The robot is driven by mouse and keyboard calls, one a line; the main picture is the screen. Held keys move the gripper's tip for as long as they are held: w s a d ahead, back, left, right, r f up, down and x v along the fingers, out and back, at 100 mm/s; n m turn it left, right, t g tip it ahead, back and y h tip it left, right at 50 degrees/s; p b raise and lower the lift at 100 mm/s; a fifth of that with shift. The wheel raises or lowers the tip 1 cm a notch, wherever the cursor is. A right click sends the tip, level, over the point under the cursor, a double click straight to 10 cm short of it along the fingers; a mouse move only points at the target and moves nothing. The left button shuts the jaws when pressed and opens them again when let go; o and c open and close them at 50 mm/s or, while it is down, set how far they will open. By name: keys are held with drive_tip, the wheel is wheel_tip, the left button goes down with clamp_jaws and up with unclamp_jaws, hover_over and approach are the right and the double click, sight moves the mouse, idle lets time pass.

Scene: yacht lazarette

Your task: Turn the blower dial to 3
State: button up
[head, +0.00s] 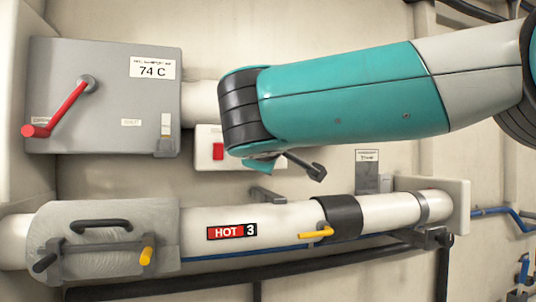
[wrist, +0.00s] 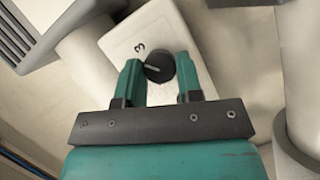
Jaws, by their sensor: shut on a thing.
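The blower dial (wrist: 159,67) is a round black knob on a white panel (wrist: 118,44). A pale pointer line on it runs toward its left side. A printed 3 is on the panel just up and left of the knob. In the wrist view my gripper (wrist: 158,70) has its two teal fingers on either side of the dial, shut on it. In the head view the dial is hidden behind my arm. Part of a white panel with a red switch (head: 218,151) shows left of my wrist; I cannot tell whether it is the dial's panel.
A grey box (head: 105,115) with a red lever (head: 62,108) and a 74 C label is at upper left. A white pipe (head: 280,222) marked HOT 3 runs below, with a yellow handle (head: 316,233) and a black band. A grey louvred vent (wrist: 30,30) is at upper left in the wrist view.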

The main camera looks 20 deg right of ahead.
drive_tip(key=shift+m+g, duration=0.3)
drive_tip(key=shift+m, duration=0.3)
drive_tip(key=o, duration=0.9)
